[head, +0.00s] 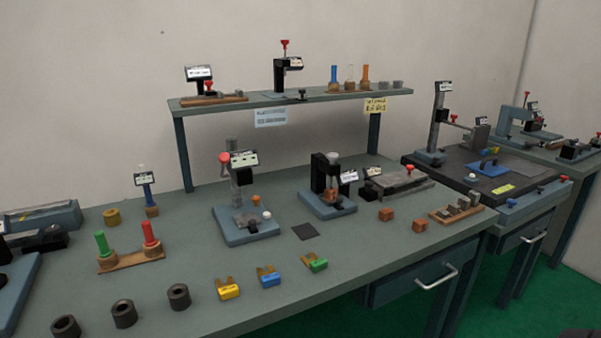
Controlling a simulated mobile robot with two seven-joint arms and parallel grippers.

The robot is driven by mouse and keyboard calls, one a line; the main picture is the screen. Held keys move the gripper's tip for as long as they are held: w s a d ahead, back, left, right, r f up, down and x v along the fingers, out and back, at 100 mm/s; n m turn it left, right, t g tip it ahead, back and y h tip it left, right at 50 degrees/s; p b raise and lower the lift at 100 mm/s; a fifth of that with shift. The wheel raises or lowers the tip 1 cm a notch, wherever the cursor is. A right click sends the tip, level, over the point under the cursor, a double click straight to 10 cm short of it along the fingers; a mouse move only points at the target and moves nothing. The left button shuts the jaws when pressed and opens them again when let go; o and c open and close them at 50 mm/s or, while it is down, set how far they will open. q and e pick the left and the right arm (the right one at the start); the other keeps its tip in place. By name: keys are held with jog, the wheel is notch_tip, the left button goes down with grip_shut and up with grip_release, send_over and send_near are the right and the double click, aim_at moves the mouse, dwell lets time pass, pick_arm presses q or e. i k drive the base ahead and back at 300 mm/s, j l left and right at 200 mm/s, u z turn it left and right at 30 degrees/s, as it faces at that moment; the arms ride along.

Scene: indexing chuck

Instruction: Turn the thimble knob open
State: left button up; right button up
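I cannot tell for sure which part is the thimble knob; the labels are too small to read. One bench fixture with a blue base (249,235) has a red knob (224,157) at the upper left of its column. A second blue-based fixture (330,209) has a black body and a pale grey cap (333,156) on top. A grey vise-like device (400,183) with a small red knob (409,168) lies behind it to the right. Neither of my grippers shows in the head view.
Dark ring parts (124,314), coloured fork-shaped pieces (268,277) and copper-coloured blocks (386,214) lie along the bench front. A red and green peg rack (131,261) stands left. A raised shelf (300,99) spans the back. Bare bench top lies between the pegs and fixtures.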

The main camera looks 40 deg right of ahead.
aim_at(332, 157)
jog(key=l+z, duration=0.1)
jog(key=z, duration=1.35)
jog(key=i+l, duration=0.1)
jog(key=l, duration=0.55)
jog(key=i+l, duration=0.15)
jog(key=l, duration=0.2)
